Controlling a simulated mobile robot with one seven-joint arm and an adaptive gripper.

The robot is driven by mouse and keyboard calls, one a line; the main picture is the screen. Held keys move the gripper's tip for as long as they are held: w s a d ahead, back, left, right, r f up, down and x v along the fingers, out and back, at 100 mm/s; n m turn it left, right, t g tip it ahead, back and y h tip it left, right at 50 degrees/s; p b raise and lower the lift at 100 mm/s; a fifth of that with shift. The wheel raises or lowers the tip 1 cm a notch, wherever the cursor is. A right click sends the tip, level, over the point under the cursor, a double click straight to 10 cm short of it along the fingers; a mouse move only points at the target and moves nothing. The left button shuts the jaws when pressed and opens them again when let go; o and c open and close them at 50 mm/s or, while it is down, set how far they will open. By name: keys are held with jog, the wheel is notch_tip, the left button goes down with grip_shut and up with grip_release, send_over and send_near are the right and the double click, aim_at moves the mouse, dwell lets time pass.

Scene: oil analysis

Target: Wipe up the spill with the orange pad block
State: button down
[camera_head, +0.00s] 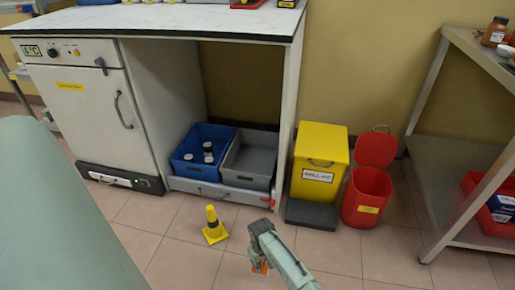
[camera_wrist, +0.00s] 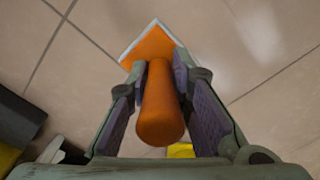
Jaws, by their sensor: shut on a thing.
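My gripper (camera_wrist: 158,82) is shut on the orange handle of the orange pad block (camera_wrist: 160,110). The block's orange base with a pale edge points away from me over the tiled floor in the wrist view. In the head view only a bit of the orange block (camera_head: 261,268) shows below my gripper (camera_head: 262,258). I cannot tell whether the pad touches the floor. No clear spill shows; a pale sheen lies on the tiles at the upper right of the wrist view, and I cannot tell whether it is liquid or reflected light.
A yellow and black cone (camera_head: 214,226) stands on the floor left of my gripper. A yellow spill kit bin (camera_head: 318,160), a dark step (camera_head: 311,215) and an open red bin (camera_head: 367,197) stand behind. A metal rack (camera_head: 428,200) is at right.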

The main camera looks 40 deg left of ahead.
jog(key=shift+r+p, duration=0.7)
jog(key=shift+r, duration=0.4)
